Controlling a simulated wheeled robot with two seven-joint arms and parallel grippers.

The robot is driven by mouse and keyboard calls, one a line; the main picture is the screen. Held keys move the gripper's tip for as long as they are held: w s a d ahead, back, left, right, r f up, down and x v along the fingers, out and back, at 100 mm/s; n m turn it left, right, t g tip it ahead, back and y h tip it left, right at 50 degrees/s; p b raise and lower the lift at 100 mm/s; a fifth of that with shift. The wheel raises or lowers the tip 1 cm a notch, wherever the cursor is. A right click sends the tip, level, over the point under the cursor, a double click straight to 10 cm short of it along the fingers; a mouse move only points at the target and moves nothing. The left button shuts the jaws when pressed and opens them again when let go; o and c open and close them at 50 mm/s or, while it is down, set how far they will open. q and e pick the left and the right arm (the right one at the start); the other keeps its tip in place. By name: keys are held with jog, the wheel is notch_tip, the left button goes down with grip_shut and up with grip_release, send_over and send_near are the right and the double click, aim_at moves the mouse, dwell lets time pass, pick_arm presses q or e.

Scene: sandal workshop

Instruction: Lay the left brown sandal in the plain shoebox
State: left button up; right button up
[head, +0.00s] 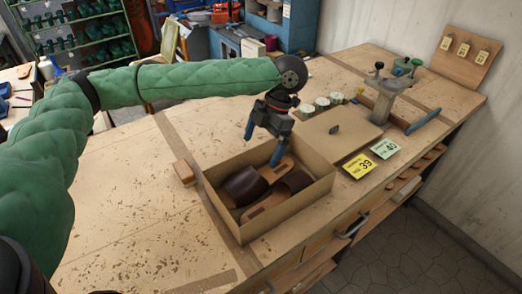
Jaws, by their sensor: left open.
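The open cardboard shoebox (293,218) sits on the workbench, with no print visible on its walls. Two sandals with dark brown straps and tan soles lie inside it, one on the left (243,186) and one on the right (291,183). I cannot tell which of them is the left sandal. My left gripper (263,145) is over the box's far side, pointing down, with its blue-tipped fingers apart and nothing between them. My right gripper is out of view.
A flat cardboard lid-like panel (338,122) lies behind the box. A yellow card marked 39 (359,166) and a green card marked 40 (385,149) lie to the right. A small wooden block (183,172) lies to the left. The bench's left part is clear.

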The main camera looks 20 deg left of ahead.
pick_arm(q)
jog(key=b+v, duration=0.2)
jog(key=v, duration=0.9)
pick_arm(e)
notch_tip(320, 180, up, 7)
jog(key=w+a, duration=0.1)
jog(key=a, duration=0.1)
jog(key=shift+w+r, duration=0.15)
